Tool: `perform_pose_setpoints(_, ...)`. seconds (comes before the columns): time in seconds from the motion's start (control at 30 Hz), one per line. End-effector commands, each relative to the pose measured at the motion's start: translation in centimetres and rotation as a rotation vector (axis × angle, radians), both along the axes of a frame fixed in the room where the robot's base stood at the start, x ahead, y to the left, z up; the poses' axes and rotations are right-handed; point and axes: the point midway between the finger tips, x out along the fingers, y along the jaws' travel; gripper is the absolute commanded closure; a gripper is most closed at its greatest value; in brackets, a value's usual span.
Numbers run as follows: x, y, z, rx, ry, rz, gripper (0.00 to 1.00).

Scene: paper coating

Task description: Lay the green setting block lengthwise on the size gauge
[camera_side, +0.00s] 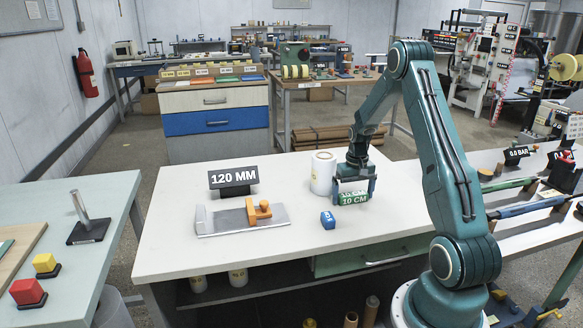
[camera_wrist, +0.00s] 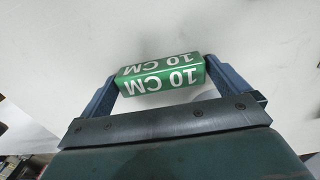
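The green setting block (camera_side: 353,199), marked 10 CM, is between the fingers of my gripper (camera_side: 354,187) in the side view. In the wrist view the block (camera_wrist: 161,75) spans the gap between both fingertips (camera_wrist: 160,80), one at each end. My gripper looks shut on it. I cannot tell whether the block touches the table. The size gauge, a flat metal plate (camera_side: 222,221) with an orange slide (camera_side: 258,211), lies on the white table to the left of my gripper. No block lies on it.
A black display (camera_side: 233,177) reading 120 MM stands behind the gauge. A white roll (camera_side: 322,173) stands upright just left of my gripper. The table's front left (camera_side: 190,255) is clear.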

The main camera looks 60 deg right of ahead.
Motion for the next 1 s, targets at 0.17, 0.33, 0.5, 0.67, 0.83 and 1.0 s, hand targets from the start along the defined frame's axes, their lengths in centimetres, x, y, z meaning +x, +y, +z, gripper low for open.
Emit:
perform_pose_setpoints(0.17, 0.0, 0.0, 0.0, 0.000, 0.000, 0.000, 0.00)
perform_pose_setpoints(0.33, 0.0, 0.0, 0.4, -0.001, -0.001, 0.000, 0.00)
perform_pose_setpoints(0.5, 0.0, 0.0, 1.6, -0.001, -0.001, 0.000, 0.00)
perform_pose_setpoints(0.67, 0.1, -0.1, 3.7, -0.003, -0.003, 0.000, 0.00)
perform_pose_setpoints(0.83, 0.1, -0.1, 6.5, -0.004, -0.004, 0.000, 0.00)
perform_pose_setpoints(1.0, 0.1, -0.1, 9.2, -0.004, -0.004, 0.000, 0.00)
